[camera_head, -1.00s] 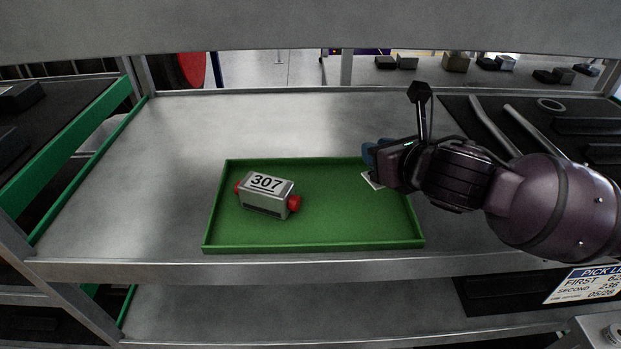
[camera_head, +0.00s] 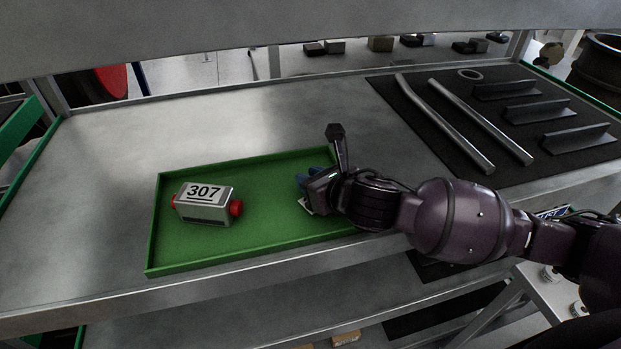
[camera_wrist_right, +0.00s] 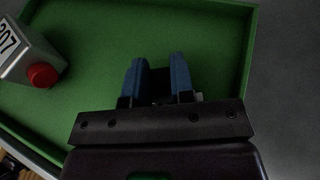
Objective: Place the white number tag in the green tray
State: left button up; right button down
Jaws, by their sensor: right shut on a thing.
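The green tray (camera_head: 270,222) lies on the metal shelf. It fills much of the right wrist view (camera_wrist_right: 95,45). My right gripper (camera_head: 312,180), with blue fingertips, is over the right part of the tray, shut on a small white tag (camera_head: 306,206). Only an edge of the tag shows below the fingers, and its number is hidden. I cannot tell whether the tag touches the tray floor. In the right wrist view the blue fingers (camera_wrist_right: 158,80) point down over the green floor with a narrow dark gap between them. My left gripper is not in view.
A grey box marked 307 (camera_head: 204,203) with red ends sits in the tray's left part, apart from my gripper. A dark mat (camera_head: 440,120) with metal tubes, a ring and brackets lies to the right. The shelf left of the tray is clear.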

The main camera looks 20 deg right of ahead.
jog(key=shift+f, duration=0.3)
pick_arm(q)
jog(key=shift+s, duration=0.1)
pick_arm(e)
jog(key=c, duration=1)
grip_release()
jog(key=shift+r, duration=0.15)
